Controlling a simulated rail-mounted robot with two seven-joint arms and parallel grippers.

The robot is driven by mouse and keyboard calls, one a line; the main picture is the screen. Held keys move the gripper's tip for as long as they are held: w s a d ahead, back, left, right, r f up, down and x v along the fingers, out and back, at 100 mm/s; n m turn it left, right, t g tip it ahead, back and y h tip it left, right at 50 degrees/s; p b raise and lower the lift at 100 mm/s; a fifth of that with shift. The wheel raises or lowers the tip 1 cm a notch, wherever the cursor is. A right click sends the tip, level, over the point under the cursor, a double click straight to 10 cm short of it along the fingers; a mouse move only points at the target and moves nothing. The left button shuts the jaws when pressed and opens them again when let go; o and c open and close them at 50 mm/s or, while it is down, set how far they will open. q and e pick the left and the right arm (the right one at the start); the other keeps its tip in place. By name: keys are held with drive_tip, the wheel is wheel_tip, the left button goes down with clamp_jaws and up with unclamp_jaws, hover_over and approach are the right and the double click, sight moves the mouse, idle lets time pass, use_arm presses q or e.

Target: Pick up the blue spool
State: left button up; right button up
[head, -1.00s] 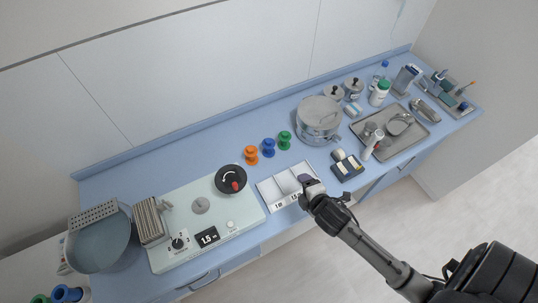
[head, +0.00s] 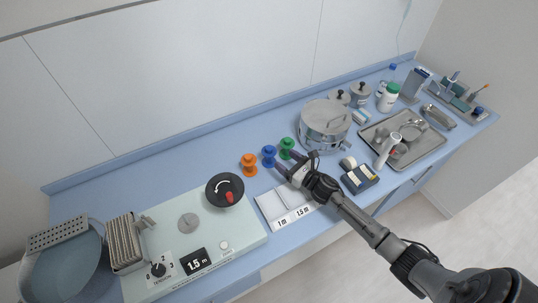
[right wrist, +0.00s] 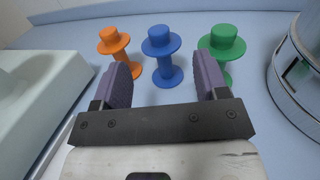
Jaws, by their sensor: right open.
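The blue spool (head: 268,155) stands upright on the blue counter, between an orange spool (head: 249,164) and a green spool (head: 287,147). In the right wrist view the blue spool (right wrist: 161,55) is just ahead of my right gripper, between the lines of its two fingers. My right gripper (head: 284,161) is open and empty, with purple finger pads; it also shows in the right wrist view (right wrist: 166,85). The gap between the fingers and the blue spool is hard to judge. My left gripper is not in view.
The orange spool (right wrist: 113,45) and green spool (right wrist: 222,45) stand close on either side. A steel pot (head: 325,125) is right of them. A pale device with dials (head: 240,232) lies left, and a white two-part tray (head: 290,222) lies in front.

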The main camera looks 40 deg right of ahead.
sight(272, 150)
drive_tip(key=shift+w+a, duration=0.2)
drive_tip(key=shift+w, duration=1.25)
drive_tip(key=shift+w+a, duration=0.2)
drive_tip(key=shift+w, duration=1.2)
drive_tip(key=shift+w+a, duration=0.2)
drive_tip(key=shift+w, duration=1.25)
drive_tip(key=shift+c, duration=0.5)
drive_tip(key=c, duration=0.5)
